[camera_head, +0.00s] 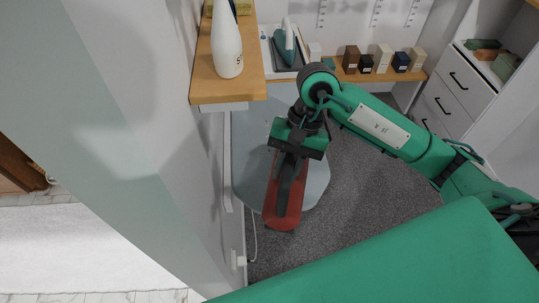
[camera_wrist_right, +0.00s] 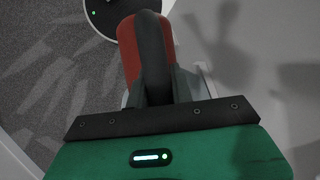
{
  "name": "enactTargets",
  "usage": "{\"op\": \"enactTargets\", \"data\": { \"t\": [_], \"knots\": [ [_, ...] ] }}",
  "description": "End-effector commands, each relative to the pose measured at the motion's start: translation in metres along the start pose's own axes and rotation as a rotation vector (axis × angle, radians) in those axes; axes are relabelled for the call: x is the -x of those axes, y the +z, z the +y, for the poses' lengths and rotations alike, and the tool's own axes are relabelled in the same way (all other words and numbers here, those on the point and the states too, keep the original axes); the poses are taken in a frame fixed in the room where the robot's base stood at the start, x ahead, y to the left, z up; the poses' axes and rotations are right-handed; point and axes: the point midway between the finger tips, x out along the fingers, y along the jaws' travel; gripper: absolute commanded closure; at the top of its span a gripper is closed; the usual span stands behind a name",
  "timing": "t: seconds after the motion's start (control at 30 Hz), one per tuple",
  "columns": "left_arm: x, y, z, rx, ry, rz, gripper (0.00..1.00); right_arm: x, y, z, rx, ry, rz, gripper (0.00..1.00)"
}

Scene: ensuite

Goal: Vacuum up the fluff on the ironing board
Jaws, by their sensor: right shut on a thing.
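The ironing board (camera_head: 250,150) is a pale blue-grey surface below the wooden shelf in the head view. My right gripper (camera_head: 291,160) is over it, shut on the black handle of a red handheld vacuum (camera_head: 284,217). The vacuum's red body points toward the rounded near end of the board and covers part of it. I cannot tell whether it touches the board. The right wrist view also shows the vacuum's red body and dark handle (camera_wrist_right: 153,55) between the fingers. I see no fluff; some of the board is hidden by the vacuum and gripper. My left gripper is not in view.
A wooden shelf (camera_head: 229,92) with a white bottle (camera_head: 226,45) overhangs the board's left side. An iron (camera_head: 288,45) and several small boxes stand at the back. White drawers (camera_head: 447,100) are at right. Grey carpet (camera_head: 365,190) lies open right of the board.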

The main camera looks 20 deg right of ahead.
Motion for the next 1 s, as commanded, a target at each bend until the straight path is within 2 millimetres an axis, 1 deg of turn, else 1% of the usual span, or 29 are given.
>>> {"op": "enactTargets", "data": {
  "t": [0.03,0.1,0.2,0.3,0.5,0.7,1.0],
  "knots": [
    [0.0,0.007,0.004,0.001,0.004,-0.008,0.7,-0.001,0.0,0.0,0.001,-0.002,0.0,1.0],
    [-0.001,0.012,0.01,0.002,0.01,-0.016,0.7,-0.004,-0.002,0.001,0.0,-0.002,0.0,1.0],
    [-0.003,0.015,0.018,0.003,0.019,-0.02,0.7,-0.012,-0.005,0.002,0.0,-0.002,0.0,1.0],
    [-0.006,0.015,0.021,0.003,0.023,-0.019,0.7,-0.022,-0.009,0.005,0.0,-0.002,-0.001,1.0],
    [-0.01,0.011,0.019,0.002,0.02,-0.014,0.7,-0.043,-0.018,0.01,0.0,-0.001,0.0,1.0],
    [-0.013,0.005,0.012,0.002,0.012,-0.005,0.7,-0.057,-0.024,0.013,0.001,-0.002,0.0,1.0],
    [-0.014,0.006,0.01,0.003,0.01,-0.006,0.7,-0.062,-0.026,0.014,0.002,-0.003,0.002,1.0]
  ]
}}
